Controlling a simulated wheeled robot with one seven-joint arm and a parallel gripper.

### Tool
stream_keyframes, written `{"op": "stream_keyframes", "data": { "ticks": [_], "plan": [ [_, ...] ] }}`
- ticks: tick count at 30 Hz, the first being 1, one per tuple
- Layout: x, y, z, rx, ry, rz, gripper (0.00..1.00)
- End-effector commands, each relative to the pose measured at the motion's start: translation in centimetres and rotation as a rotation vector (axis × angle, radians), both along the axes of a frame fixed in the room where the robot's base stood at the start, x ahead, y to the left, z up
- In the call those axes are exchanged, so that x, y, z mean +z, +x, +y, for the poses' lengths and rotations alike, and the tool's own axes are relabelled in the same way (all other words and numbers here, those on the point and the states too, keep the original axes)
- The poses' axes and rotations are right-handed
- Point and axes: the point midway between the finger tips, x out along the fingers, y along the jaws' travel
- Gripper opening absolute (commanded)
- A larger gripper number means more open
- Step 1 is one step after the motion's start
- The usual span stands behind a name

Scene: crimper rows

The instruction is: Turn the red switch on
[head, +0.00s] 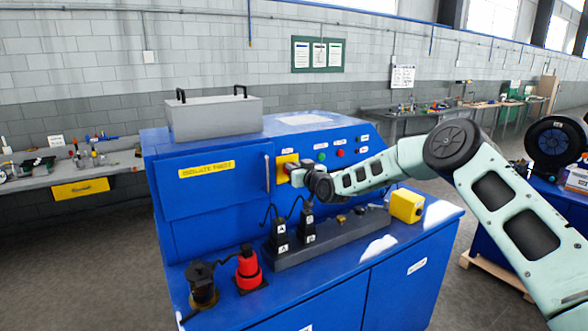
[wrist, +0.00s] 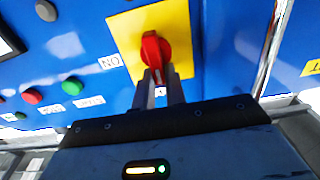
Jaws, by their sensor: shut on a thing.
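The red switch (wrist: 152,48) is a rotary knob on a yellow plate (wrist: 180,22) on the blue machine panel. In the wrist view my gripper (wrist: 161,78) is shut on the knob's near end, with a dark finger on either side. A white label (wrist: 110,62), reading "NO" as pictured, lies left of the knob; another label is mostly hidden behind the fingers. The knob stands nearly upright in that picture. In the head view the yellow plate (head: 283,161) shows beside my gripper (head: 298,177), which hides the switch.
Green (head: 321,145) and red (head: 340,153) buttons sit right of the plate. A door handle (head: 267,172) is close on the left. Below, the blue worktop holds a grey rail (head: 300,253), black tools, a red device (head: 248,270) and a yellow block (head: 407,205).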

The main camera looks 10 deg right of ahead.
Motion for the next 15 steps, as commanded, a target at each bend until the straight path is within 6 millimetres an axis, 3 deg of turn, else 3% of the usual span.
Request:
{"op": "stream_keyframes", "data": {
  "ticks": [8, 15],
  "plan": [
    [-0.71, 0.06, -0.24, 0.000, 0.099, 0.030, 0.00],
    [-1.11, 0.18, -0.64, 0.000, 0.285, 0.090, 0.00]
  ]
}}
